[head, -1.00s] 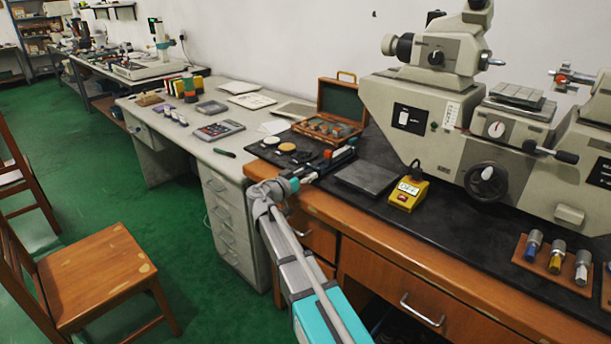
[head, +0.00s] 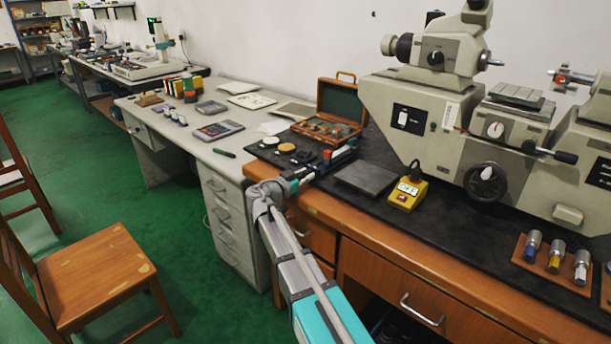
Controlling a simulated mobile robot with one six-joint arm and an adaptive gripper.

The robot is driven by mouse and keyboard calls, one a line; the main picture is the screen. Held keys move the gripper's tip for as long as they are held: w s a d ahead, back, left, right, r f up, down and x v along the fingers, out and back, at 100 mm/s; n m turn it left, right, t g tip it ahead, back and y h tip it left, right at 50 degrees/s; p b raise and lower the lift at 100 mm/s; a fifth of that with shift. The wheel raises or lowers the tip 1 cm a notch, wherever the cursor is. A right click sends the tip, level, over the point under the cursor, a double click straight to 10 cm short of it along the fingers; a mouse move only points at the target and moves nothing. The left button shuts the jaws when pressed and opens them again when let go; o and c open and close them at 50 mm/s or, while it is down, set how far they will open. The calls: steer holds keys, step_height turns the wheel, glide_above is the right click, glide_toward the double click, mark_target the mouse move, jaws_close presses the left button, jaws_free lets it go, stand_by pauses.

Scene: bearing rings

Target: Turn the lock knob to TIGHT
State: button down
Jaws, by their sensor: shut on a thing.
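My gripper (head: 338,158) is at the left end of the long bench, low over the black mat, just in front of the open wooden case (head: 342,107). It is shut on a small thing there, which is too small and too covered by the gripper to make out. A dark part with an orange end lies right at the fingers. I cannot pick out a lock knob or a TIGHT mark at this size.
Round parts (head: 285,148) lie on the mat left of my gripper. A grey plate (head: 367,178) and a yellow device (head: 408,193) stand to its right. A large measuring machine (head: 440,115) fills the bench's right. A wooden chair (head: 97,262) stands on the green floor.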

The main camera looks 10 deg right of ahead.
steer(key=shift+m, duration=0.9)
steer(key=shift+c, duration=2.2)
jaws_free()
steer(key=shift+a, duration=0.1)
steer(key=v, duration=1.1)
steer(key=shift+s+a, duration=0.25)
steer(key=shift+a, duration=0.05)
